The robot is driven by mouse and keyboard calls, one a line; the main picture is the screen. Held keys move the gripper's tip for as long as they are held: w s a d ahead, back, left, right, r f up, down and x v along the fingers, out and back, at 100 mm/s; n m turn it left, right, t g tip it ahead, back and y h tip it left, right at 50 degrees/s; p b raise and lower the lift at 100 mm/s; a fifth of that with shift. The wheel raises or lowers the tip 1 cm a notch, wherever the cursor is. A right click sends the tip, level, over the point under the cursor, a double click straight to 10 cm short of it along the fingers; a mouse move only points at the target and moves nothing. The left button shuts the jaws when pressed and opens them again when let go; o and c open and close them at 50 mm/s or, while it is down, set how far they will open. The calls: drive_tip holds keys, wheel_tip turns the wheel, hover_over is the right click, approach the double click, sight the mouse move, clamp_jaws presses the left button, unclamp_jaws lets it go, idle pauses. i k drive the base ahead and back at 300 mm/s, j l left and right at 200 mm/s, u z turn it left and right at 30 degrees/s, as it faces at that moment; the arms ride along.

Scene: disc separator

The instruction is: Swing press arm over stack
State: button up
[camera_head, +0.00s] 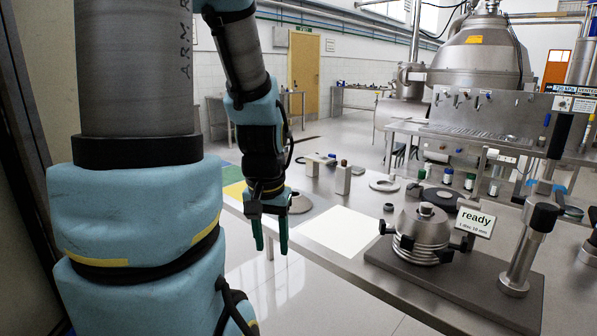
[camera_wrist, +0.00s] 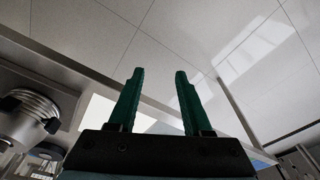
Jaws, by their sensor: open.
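The disc stack (camera_head: 424,230) is a silver cone of layered discs with black clamp knobs at its sides. It sits on a dark base plate (camera_head: 470,278) on the steel table. It shows at the left edge of the wrist view (camera_wrist: 38,104). A steel post (camera_head: 521,262) with a black collar stands on the plate right of the stack; it appears to carry the press arm. The arm's exact direction is hard to tell. My gripper (camera_head: 270,245) points down, left of the stack and well apart from it. Its green fingers (camera_wrist: 159,75) are open and empty.
A "ready" sign (camera_head: 475,221) stands beside the stack. A white sheet (camera_head: 340,230) lies on the table between my gripper and the stack. Blocks (camera_head: 343,178), a flat ring (camera_head: 384,186) and small bottles (camera_head: 447,176) stand farther back. Open floor lies below my gripper.

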sight(540, 211)
drive_tip(key=z, duration=0.95)
